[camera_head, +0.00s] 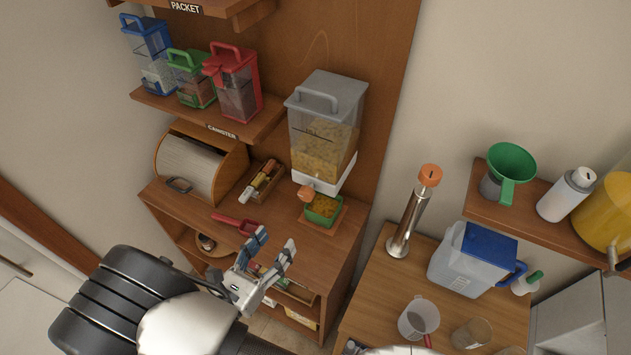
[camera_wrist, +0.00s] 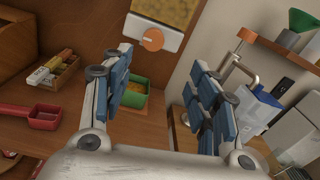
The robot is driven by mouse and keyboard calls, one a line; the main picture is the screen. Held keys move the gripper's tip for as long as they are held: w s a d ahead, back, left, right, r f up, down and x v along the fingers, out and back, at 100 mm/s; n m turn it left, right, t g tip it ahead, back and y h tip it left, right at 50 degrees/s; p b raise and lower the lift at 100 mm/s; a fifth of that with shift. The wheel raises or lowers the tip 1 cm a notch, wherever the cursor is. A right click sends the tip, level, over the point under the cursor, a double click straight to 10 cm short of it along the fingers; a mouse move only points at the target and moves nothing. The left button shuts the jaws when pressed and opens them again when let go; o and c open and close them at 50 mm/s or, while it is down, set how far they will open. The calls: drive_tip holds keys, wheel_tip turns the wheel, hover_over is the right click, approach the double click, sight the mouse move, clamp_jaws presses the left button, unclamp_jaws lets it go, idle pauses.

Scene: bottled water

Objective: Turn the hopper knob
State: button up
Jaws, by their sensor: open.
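The hopper (camera_head: 322,135) is a clear bin of yellow pasta-like pieces with a grey lid and white base, standing at the back of the wooden counter. Its orange round knob (camera_head: 306,194) is on the front of the base; in the wrist view the knob (camera_wrist: 152,39) shows between and beyond my fingers. A green square container (camera_head: 323,209) with yellow contents sits below the knob; it also shows in the wrist view (camera_wrist: 134,92). My gripper (camera_head: 272,254) is open and empty, in front of the counter edge and apart from the knob. My left finger partly covers the green container in the wrist view.
A red scoop (camera_head: 236,223) lies on the counter, left of the hopper. A small wooden box of packets (camera_head: 262,180) and a roll-top bread box (camera_head: 198,166) stand behind it. A side table on the right holds an orange-topped steel post (camera_head: 412,212) and a blue-lidded jug (camera_head: 470,262).

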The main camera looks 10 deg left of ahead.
sight(304, 196)
drive_tip(key=shift+n+y, duration=0.4)
drive_tip(key=x, duration=1.7)
drive_tip(key=shift+w+a+p, duration=0.1)
drive_tip(key=shift+a+p, duration=0.15)
drive_tip(key=shift+p, duration=0.05)
drive_tip(key=shift+c, duration=0.2)
drive_tip(key=c, duration=1)
drive_tip(key=shift+c, duration=0.2)
